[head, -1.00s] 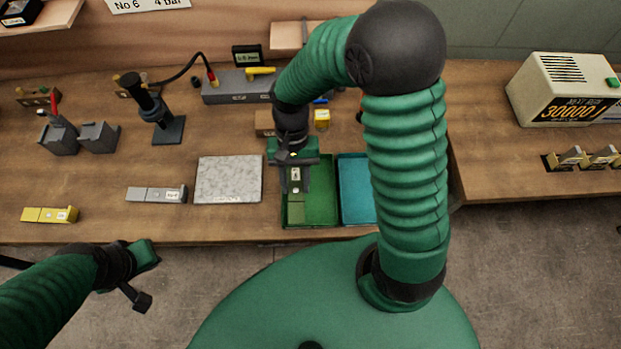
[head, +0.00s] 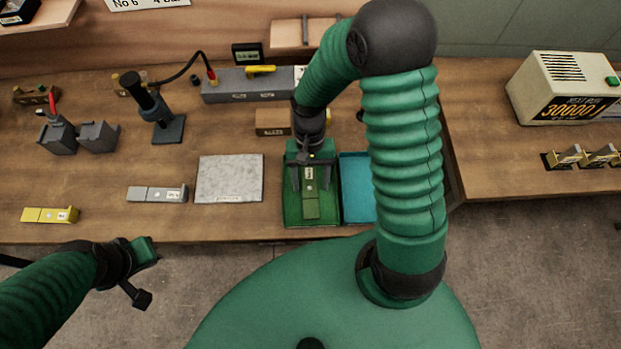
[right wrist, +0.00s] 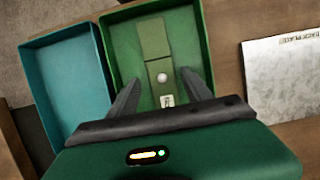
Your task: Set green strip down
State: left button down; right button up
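The green strip (head: 312,208) lies in the green tray (head: 290,218), roughly along its middle. It also shows in the right wrist view (right wrist: 153,40), with a pale round dot and a small label near the gripper end. My right gripper (head: 310,180) is over the tray, its fingers spread on either side of the strip. In the right wrist view the right gripper's fingers (right wrist: 160,92) stand apart with visible gaps to the strip. My left gripper (head: 143,274) is open and empty, in front of the bench's front edge at lower left.
A teal tray (head: 357,190) adjoins the green tray on the right. A pale plate (head: 229,179) lies to its left, then a grey strip (head: 157,194) and a yellow strip (head: 50,215). A grey block (head: 240,86) and a brown box (head: 272,122) stand behind.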

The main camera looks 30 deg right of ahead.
aim_at(304, 186)
jog(key=shift+a, duration=0.2)
jog(key=shift+w+r, duration=0.1)
jog(key=shift+r, duration=0.1)
jog(key=v, duration=1.1)
jog(key=a+n+t, duration=0.1)
jog(key=n+t, duration=0.1)
jog(key=s+a+f+n+t+h, duration=0.1)
jog(key=n+t, duration=0.1)
jog(key=s+a+f+n+t+h, duration=0.1)
jog(key=n, duration=0.1)
jog(key=shift+s+t, duration=0.15)
jog(key=shift+t, duration=0.25)
